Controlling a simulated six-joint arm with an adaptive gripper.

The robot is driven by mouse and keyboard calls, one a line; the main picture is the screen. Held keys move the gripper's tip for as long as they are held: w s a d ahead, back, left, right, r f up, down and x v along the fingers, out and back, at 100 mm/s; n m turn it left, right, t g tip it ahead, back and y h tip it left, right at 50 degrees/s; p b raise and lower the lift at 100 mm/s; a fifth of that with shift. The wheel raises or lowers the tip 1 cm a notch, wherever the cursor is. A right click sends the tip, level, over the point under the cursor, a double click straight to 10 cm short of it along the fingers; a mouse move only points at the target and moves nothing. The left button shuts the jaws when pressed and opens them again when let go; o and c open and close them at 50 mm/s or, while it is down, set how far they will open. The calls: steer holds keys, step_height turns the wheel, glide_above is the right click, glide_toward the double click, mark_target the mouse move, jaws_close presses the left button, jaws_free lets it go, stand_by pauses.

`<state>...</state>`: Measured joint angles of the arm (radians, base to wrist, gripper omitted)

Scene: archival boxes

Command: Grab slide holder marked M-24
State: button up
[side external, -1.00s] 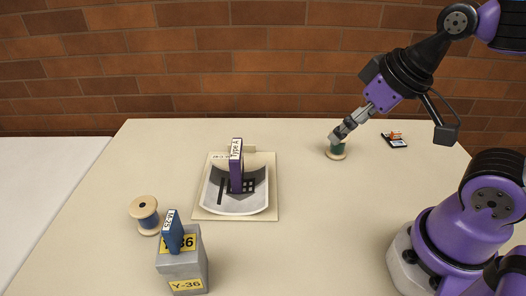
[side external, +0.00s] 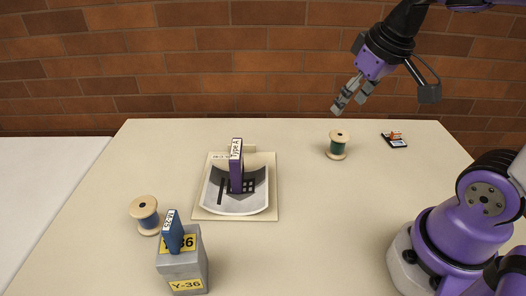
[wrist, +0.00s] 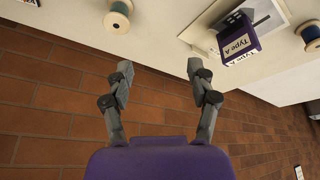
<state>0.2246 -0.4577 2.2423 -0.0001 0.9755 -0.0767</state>
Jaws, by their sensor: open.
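A small blue slide holder (side external: 174,237) stands upright on a grey box (side external: 181,270) with yellow Y-36 labels, at the front left in the side view. Its white label starts with M, but its digits are too small to read surely. A purple slide holder (side external: 236,176) labelled Type A stands on a photograph near the table's middle; it also shows in the wrist view (wrist: 238,42). My gripper (side external: 349,102) is open and empty, in the air above the back right of the table, far from the blue holder. It also shows in the wrist view (wrist: 160,70).
A green thread spool (side external: 338,146) stands below my gripper. A small dark item with an orange top (side external: 394,139) lies to its right. A blue thread spool (side external: 145,214) stands beside the grey box. The photograph (side external: 243,206) lies mid-table. The front middle is clear.

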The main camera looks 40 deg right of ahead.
steer(key=w+d+m+g, duration=0.2)
steer(key=d, duration=0.8)
steer(key=m+g+y, duration=0.1)
steer(key=m+g, duration=0.1)
steer(key=m, duration=0.2)
glide_above(397, 132)
step_height(397, 132, down, 12)
steer(key=shift+w+f, duration=0.1)
steer(key=shift+w, duration=0.05)
step_height(397, 132, down, 6)
steer(key=shift+r, duration=0.1)
jaws_close()
